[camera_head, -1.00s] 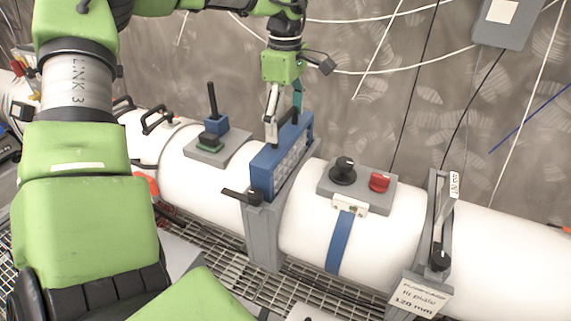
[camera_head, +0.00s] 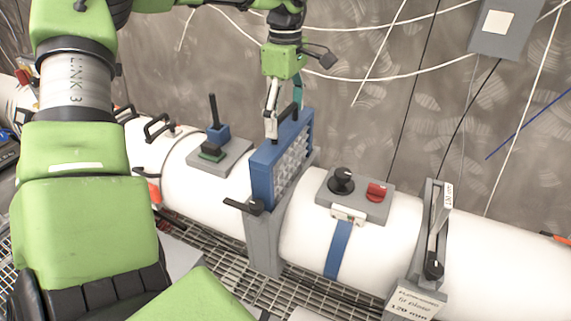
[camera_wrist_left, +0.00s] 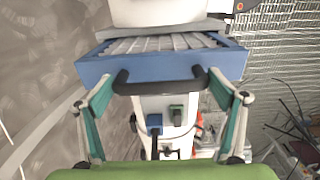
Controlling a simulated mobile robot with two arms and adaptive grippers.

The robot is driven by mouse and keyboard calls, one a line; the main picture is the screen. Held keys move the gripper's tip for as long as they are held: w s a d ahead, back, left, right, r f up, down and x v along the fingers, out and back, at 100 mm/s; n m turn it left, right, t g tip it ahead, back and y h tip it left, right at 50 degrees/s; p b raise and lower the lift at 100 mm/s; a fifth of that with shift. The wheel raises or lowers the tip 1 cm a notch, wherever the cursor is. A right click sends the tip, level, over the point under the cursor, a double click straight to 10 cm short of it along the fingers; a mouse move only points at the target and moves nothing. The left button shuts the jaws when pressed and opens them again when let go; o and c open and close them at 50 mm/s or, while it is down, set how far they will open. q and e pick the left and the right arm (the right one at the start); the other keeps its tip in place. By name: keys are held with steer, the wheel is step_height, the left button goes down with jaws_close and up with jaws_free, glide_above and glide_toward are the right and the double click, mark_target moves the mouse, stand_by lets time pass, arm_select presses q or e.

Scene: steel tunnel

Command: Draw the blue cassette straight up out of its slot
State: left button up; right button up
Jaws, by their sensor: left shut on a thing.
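The blue cassette (camera_head: 265,181), a flat blue frame with a pale pleated face and a dark handle on top, stands upright in the grey slot holder (camera_head: 264,243) across the white pipe. Much of it shows above the holder; its lower edge is hidden there. My left gripper (camera_head: 284,113) comes from above and is shut on the cassette at its handle. In the left wrist view the cassette (camera_wrist_left: 160,68) shows with its dark handle between the two teal-and-white fingers (camera_wrist_left: 163,108). My right gripper is not in view.
A black clamp lever (camera_head: 243,206) sits at the holder's front. A grey plate with a blue-based lever (camera_head: 217,132) is left of it. A grey box with a black knob and red switch (camera_head: 355,195) is to the right. Cables hang along the wall behind.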

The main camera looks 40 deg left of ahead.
arm_select(q)
steer(key=shift+r, duration=0.15)
steer(key=shift+r+p, duration=1.9)
steer(key=shift+r, duration=0.5)
steer(key=shift+r+p, duration=0.55)
steer(key=shift+r, duration=0.5)
step_height(320, 180, up, 7)
